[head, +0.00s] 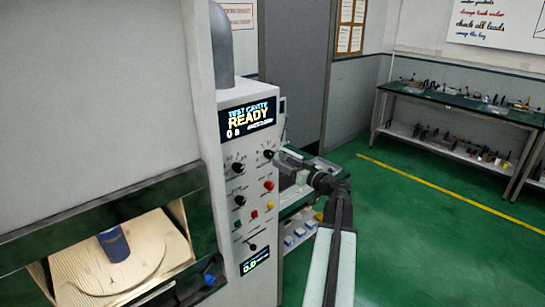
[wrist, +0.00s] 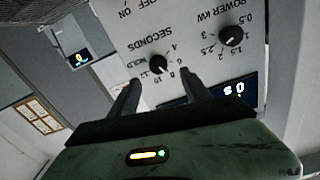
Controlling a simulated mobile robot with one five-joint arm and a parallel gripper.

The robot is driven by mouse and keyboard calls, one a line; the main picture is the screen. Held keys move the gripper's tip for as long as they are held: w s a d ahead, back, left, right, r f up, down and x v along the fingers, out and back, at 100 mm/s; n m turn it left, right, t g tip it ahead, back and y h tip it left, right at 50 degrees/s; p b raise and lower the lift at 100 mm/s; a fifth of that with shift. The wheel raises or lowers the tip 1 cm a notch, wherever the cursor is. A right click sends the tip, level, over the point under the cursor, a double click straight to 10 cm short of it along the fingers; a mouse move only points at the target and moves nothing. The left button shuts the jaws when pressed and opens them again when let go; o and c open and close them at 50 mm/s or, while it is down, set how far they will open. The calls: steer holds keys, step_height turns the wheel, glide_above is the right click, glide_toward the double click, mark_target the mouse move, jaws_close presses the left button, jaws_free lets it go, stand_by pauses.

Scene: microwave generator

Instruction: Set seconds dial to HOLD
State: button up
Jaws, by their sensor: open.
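The seconds dial (wrist: 158,69) is a small black knob on the white control panel (wrist: 190,40). Printed numbers and a HOLD mark surround it. I cannot tell for sure where its pointer stands. My gripper (wrist: 161,78) is open, with one dark finger on each side of the dial in the wrist view. I cannot tell whether either finger touches it. In the head view my gripper (head: 277,154) is at the upper right dial (head: 268,154) and partly covers it. The display (head: 248,116) reads TEST CAVITY READY.
The power dial (wrist: 231,36) sits beside the seconds dial. Below on the panel are another black knob (head: 239,201), a red button (head: 268,186) and several small buttons. The open cavity holds a blue cylinder (head: 114,244). Green floor (head: 420,220) is clear to the right.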

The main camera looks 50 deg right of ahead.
mark_target(271, 155)
steer(key=w, duration=0.7)
steer(key=shift+w+d, duration=0.1)
steer(key=shift+d, duration=0.2)
steer(key=c, duration=1.1)
steer(key=shift+f, duration=0.15)
jaws_close()
